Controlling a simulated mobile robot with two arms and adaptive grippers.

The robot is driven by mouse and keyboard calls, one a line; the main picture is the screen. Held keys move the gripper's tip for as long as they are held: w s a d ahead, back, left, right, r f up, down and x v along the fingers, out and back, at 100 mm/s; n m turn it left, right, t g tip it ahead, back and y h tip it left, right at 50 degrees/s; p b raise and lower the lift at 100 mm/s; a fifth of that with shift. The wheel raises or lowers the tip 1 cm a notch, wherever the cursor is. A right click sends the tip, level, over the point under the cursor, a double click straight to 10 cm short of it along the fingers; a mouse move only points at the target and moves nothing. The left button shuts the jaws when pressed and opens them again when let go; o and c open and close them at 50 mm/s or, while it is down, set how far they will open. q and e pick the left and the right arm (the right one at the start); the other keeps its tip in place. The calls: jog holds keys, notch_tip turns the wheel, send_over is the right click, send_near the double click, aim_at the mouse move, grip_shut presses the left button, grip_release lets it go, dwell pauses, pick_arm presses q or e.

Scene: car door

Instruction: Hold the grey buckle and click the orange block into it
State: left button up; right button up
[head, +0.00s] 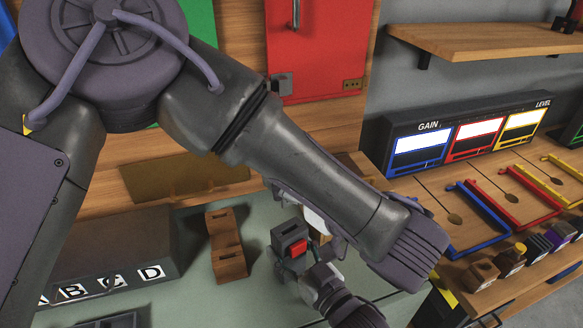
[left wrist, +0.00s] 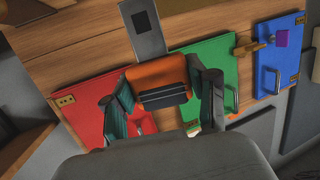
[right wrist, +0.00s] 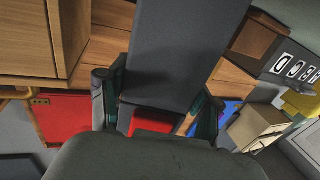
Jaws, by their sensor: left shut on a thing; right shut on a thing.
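The orange block (left wrist: 158,76) with a flat grey metal tongue (left wrist: 147,28) sits between the fingers of my left gripper (left wrist: 163,92), which is shut on it. The tongue points away from the gripper. The grey buckle (right wrist: 182,45) with a red button (right wrist: 152,122) is held between the fingers of my right gripper (right wrist: 163,95), shut on it. In the head view, the buckle (head: 288,232) is near the bottom middle with its red button (head: 298,247) showing. The block is hidden there behind my left arm. Block and buckle are not seen touching.
A wooden stepped block (head: 225,245) stands left of the buckle on the pale green tabletop (head: 192,290). A dark lettered box (head: 120,250) is farther left. Coloured frames (head: 510,205) and a GAIN panel (head: 460,135) are at the right. A red door (head: 318,50) is behind.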

pick_arm(q)
jog(key=shift+f, duration=2.35)
jog(key=shift+f, duration=2.4)
jog(key=shift+r, duration=2.1)
jog(key=shift+f, duration=1.75)
